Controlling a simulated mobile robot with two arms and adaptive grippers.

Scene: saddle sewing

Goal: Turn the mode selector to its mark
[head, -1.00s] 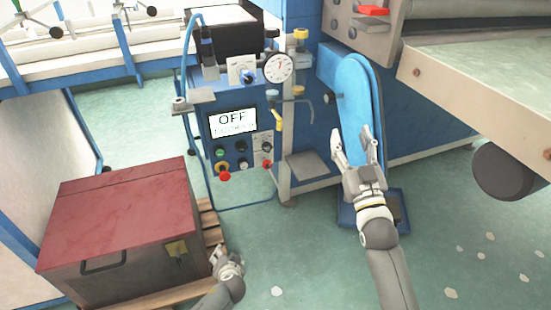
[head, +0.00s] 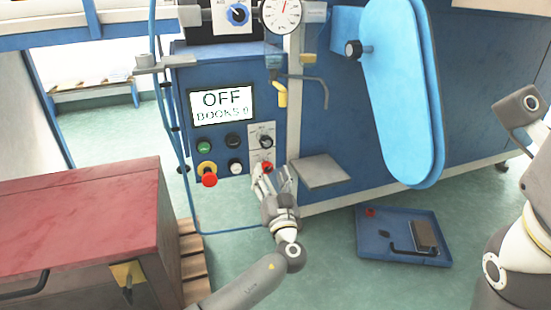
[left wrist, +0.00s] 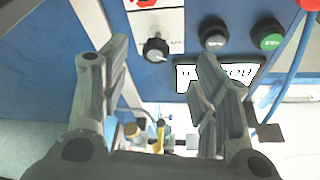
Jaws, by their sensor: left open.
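The mode selector seems to be the black knob (head: 266,142) on a pale plate at the right of the blue control panel (head: 245,80). It also shows in the left wrist view (left wrist: 155,48), with a light pointer line on it. Its mark is too small to read. My left gripper (head: 271,174) is open and empty, just below the knob in the head view. In the left wrist view the knob appears between the two spread fingers (left wrist: 160,62), and I see no contact. My right gripper is out of view; only part of its arm shows at the right.
The panel screen (head: 222,104) reads OFF. Green (head: 204,146) and black (head: 233,141) buttons and a red emergency knob (head: 209,179) sit left of the selector. A grey shelf (head: 320,172) juts out at right. A red-topped chest (head: 80,210) stands at left.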

